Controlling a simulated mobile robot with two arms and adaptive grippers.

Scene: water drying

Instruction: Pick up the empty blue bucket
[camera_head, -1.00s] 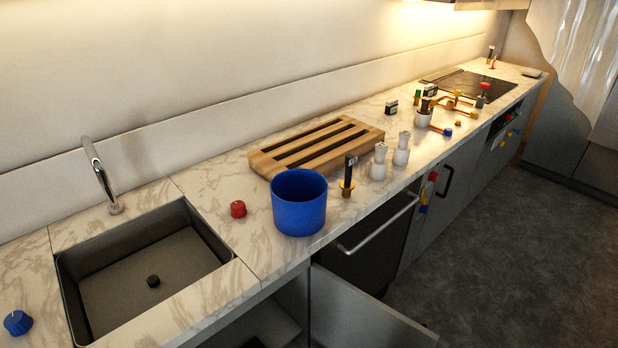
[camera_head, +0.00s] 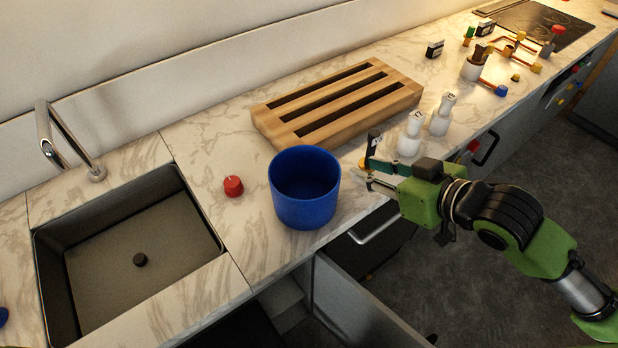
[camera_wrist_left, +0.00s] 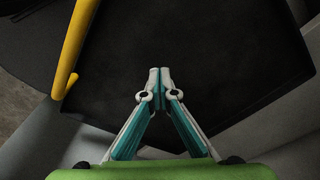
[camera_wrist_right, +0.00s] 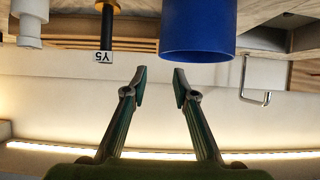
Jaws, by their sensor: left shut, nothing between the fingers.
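The blue bucket (camera_head: 304,205) stands upright on the marble counter, right of the sink. Its inside looks empty in the head view. My right gripper (camera_head: 367,174) is just right of the bucket near the counter's front edge, fingers pointing left towards it, not touching it. In the right wrist view, where the picture is upside down, the gripper (camera_wrist_right: 160,73) has its fingers apart with nothing between them. The bucket (camera_wrist_right: 198,28) shows there at the upper right, beyond the fingertips. My left gripper (camera_wrist_left: 160,72) is shut and empty over a dark surface; it is outside the head view.
A wooden rack (camera_head: 340,105) lies behind the bucket. A black-topped stand (camera_head: 373,146) and white bottles (camera_head: 411,136) are close to my right gripper. A red knob-like piece (camera_head: 233,186) lies left of the bucket, near the sink (camera_head: 130,262). A yellow bar (camera_wrist_left: 75,45) shows beside my left gripper.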

